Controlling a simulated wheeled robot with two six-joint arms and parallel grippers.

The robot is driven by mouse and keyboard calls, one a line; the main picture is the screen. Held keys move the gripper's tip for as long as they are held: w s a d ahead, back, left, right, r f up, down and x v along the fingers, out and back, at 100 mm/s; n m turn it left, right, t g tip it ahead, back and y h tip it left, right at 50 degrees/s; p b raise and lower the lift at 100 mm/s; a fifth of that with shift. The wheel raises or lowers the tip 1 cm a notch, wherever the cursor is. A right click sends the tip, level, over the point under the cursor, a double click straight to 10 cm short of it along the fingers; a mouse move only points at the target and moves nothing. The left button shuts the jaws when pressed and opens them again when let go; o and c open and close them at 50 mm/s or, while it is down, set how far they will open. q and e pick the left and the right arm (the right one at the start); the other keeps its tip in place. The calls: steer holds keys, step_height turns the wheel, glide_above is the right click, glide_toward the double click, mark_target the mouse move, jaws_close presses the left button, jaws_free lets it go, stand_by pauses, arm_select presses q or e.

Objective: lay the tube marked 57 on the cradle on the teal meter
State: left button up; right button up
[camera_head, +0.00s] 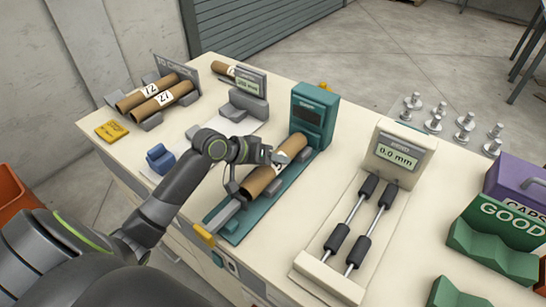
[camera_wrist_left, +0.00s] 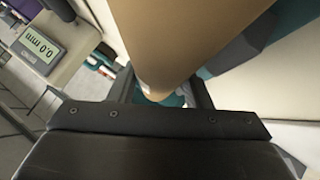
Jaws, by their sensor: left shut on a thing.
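A brown cardboard tube (camera_head: 262,182) lies lengthwise over the bed of the teal meter (camera_head: 316,112). Its white label is partly covered, so I cannot read the full number. My left gripper (camera_head: 277,158) is shut on the tube from above, near its middle. In the left wrist view the tube (camera_wrist_left: 185,40) runs between the two fingers (camera_wrist_left: 162,92). The grey cradle blocks (camera_head: 304,154) show beside the tube's far end. I cannot tell whether the tube rests on them or hangs just above. The teal meter's screen is dark. My right gripper is out of view.
Two labelled tubes (camera_head: 158,95) lie on a rack at the back left, with another tube (camera_head: 222,71) behind a grey gauge (camera_head: 249,86). A cream meter (camera_head: 395,158) reading 0.0 mm has black rollers. A green GOOD rack (camera_head: 495,243) and purple CAPS box (camera_head: 520,178) stand right.

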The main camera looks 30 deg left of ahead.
arm_select(q)
steer(key=o, duration=1.1)
steer(key=shift+s, duration=0.1)
steer(key=shift+p+v, duration=0.9)
steer(key=shift+v, duration=7.75)
